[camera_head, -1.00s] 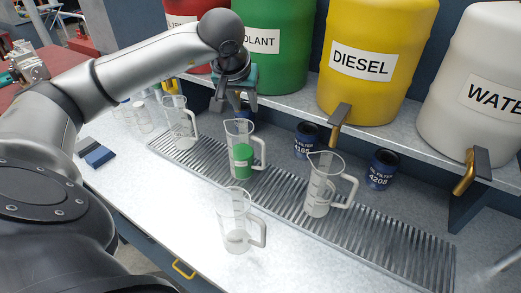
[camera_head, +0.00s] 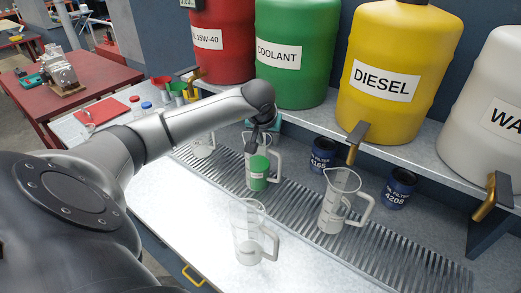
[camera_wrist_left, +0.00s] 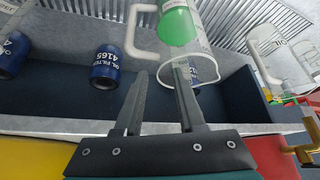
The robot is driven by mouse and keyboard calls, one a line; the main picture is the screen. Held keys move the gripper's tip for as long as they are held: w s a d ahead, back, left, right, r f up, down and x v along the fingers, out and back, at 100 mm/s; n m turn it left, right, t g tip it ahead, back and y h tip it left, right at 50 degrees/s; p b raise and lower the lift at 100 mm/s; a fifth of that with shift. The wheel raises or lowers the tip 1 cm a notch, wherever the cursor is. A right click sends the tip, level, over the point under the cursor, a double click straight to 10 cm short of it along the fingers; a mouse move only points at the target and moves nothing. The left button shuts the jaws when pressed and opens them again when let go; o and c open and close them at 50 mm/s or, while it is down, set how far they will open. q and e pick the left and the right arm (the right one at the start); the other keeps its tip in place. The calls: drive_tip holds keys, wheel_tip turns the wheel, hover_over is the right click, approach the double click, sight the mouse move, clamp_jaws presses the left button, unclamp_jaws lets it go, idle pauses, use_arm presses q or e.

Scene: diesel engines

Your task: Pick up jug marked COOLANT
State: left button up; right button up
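A clear jug with green content and a small white label (camera_head: 259,175) stands on the drain grate, below the green COOLANT barrel; I cannot read its label. Its white handle is on its right in the head view. My left gripper (camera_head: 254,143) is at the jug's top, partly hidden by its own arm. In the left wrist view the gripper (camera_wrist_left: 161,69) is open, its fingers spread near the jug's rim and below the handle (camera_wrist_left: 140,35). The green content (camera_wrist_left: 177,24) shows beyond one fingertip. I cannot tell whether a finger touches the jug. My right gripper is out of view.
Clear jugs stand at the front (camera_head: 250,245), on the grate (camera_head: 335,208) and behind my arm (camera_head: 203,145). Oil filters (camera_head: 322,155) (camera_head: 399,188) sit behind the grate. A shelf with COOLANT (camera_head: 296,60) and DIESEL (camera_head: 390,80) barrels overhangs, with taps (camera_head: 355,142) along its edge.

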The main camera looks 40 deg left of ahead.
use_arm(q)
drive_tip(key=shift+x, duration=1.25)
clamp_jaws()
idle(0.4)
drive_tip(key=shift+r, duration=0.1)
